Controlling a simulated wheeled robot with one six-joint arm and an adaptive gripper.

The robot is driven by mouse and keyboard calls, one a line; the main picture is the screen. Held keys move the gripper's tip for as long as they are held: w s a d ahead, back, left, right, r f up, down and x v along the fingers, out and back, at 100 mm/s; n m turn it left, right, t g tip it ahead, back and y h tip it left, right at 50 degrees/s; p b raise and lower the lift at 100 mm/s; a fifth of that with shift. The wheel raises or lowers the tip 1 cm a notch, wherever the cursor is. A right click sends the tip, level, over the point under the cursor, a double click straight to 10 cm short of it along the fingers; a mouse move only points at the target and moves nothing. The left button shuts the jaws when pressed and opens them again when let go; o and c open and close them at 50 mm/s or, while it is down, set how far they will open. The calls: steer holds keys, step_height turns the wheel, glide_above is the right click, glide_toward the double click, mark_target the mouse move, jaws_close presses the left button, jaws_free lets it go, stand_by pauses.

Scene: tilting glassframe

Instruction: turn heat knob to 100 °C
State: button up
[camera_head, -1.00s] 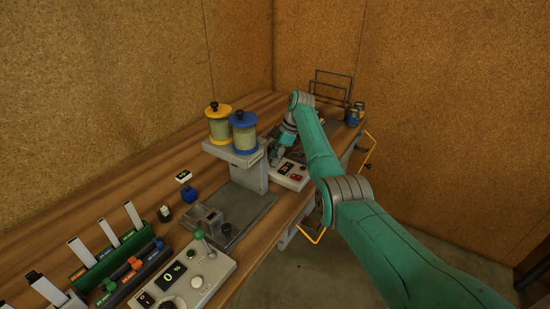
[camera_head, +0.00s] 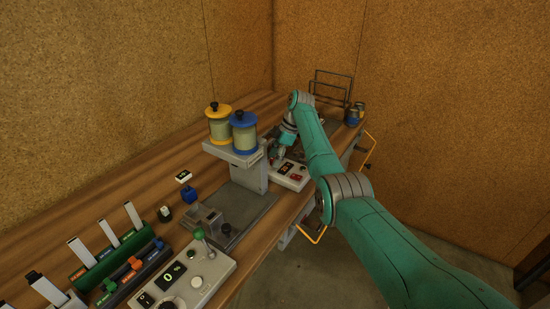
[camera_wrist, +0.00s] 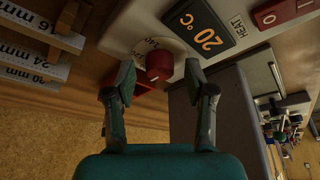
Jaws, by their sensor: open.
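The heat knob (camera_wrist: 159,65) is red and sits on a pale dial marked with numbers, of which 140 is readable in the wrist view. It is on the grey heat panel (camera_wrist: 125,30), beside a display (camera_wrist: 208,28) reading 20 °C. My gripper (camera_wrist: 159,78) is open, with one finger on each side of the knob. I cannot tell whether the fingers touch it. In the head view the panel (camera_head: 294,182) lies on the bench, and my arm hides part of it and the knob.
A red rocker switch (camera_wrist: 270,14) is beside the display. Rulers marked in mm (camera_wrist: 35,55) lie at the wrist view's left. In the head view, two jars (camera_head: 231,125) stand on a grey stand near my gripper. A second control panel (camera_head: 190,275) is at the front.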

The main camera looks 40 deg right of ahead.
steer(key=v, duration=1.2)
